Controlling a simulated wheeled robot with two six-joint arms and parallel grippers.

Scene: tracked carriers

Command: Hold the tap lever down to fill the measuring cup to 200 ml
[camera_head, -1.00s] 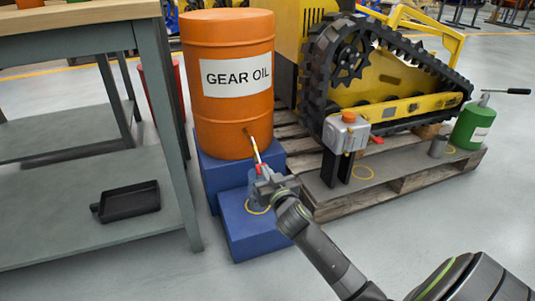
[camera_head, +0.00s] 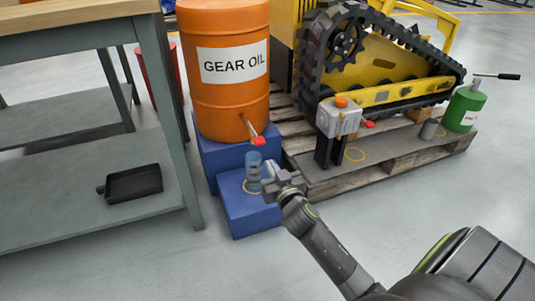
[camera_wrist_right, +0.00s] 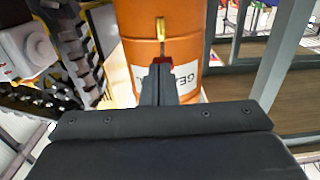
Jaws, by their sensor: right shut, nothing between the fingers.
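The orange gear oil drum (camera_head: 228,105) stands on a blue block, with a brass tap (camera_head: 248,126) low on its front. The tap's red lever (camera_head: 258,141) points out from it. The clear bluish measuring cup (camera_head: 254,167) stands below on the lower blue step; its fill level is too small to read. My right gripper (camera_head: 268,173) is shut and empty, right beside the cup in the picture and below the lever. In the right wrist view the shut fingers (camera_wrist_right: 159,85) point toward the red lever (camera_wrist_right: 162,61), overlapping its lower edge; contact cannot be told. My left gripper is not in view.

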